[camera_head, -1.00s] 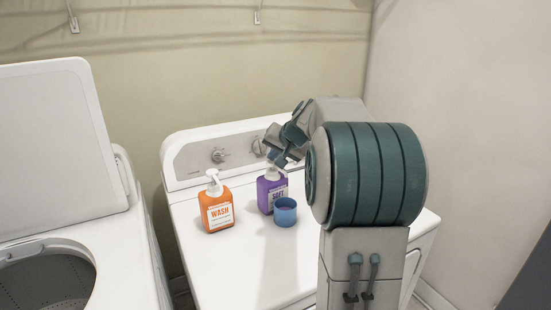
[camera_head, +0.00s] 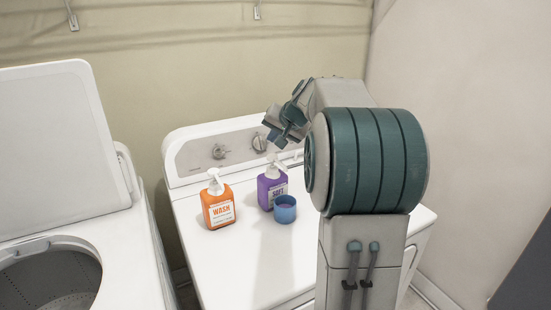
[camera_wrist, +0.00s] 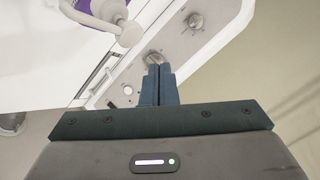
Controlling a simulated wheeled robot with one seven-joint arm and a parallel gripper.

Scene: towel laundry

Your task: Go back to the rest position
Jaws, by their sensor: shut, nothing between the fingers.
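My gripper (camera_wrist: 158,84) is shut and empty in the wrist view, its two dark fingers together. In the head view my gripper (camera_head: 275,137) is raised above the back of the right-hand machine, near its control panel. It is above the purple SOFT pump bottle (camera_head: 271,190), apart from it. That bottle's white pump and purple body (camera_wrist: 100,10) show at the top of the wrist view. An orange WASH pump bottle (camera_head: 218,207) stands left of the purple one. A blue cup (camera_head: 285,211) stands just right of and in front of the purple bottle.
The bottles and cup stand on the white machine's top (camera_head: 245,260). Its control panel (camera_head: 190,158) with knobs rises behind. A washer with its lid open (camera_head: 60,140) and drum exposed (camera_head: 50,285) stands at left. A wall (camera_head: 480,130) is close on the right.

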